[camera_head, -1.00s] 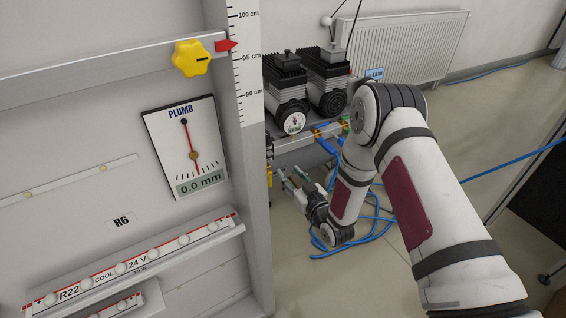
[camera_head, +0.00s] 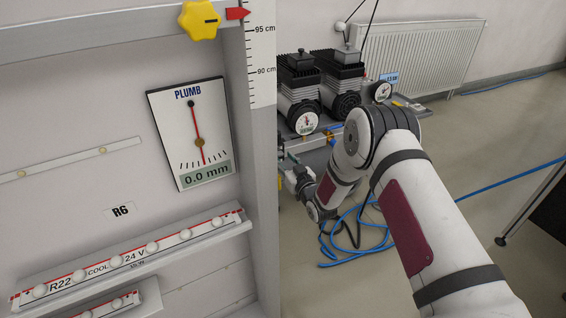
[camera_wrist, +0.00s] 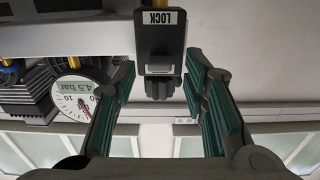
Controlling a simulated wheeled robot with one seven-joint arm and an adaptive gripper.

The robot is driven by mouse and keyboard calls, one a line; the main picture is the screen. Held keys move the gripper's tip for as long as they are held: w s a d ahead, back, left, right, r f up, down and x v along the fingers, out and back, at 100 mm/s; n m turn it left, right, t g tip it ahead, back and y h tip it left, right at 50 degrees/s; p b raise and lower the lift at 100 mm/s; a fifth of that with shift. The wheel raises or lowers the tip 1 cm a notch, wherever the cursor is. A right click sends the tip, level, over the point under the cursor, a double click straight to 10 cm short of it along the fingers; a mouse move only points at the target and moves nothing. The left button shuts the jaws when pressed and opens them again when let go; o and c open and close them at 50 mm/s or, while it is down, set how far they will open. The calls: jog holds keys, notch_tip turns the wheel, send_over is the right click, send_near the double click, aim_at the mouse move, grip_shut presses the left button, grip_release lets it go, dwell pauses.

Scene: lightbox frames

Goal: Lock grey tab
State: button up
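A black lock housing (camera_wrist: 160,38) marked LOCK, its lettering upside down, hangs at the top middle of the wrist view. A small grey tab (camera_wrist: 159,69) sits at its lower end, with a dark ribbed piece below it. My gripper (camera_wrist: 159,84) is open; its green-padded fingers stand to the left and right of the tab, with visible gaps. I cannot tell how far the tab lies in depth from the fingertips. In the head view my gripper is partly hidden behind the panel's edge, and the tab cannot be made out.
A pressure gauge (camera_wrist: 78,98) reading 4.5 bar is left of my fingers in the wrist view. In the head view, black-finned compressors (camera_head: 339,85) stand behind my arm. A grey panel edge (camera_head: 262,200) is close on the left. Blue hose (camera_head: 352,257) lies on the floor.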

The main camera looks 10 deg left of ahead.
jog(key=shift+w+a, duration=0.35)
jog(key=shift+w, duration=0.15)
grip_shut()
jog(key=shift+f, duration=1.65)
grip_release()
jog(key=shift+f, duration=0.1)
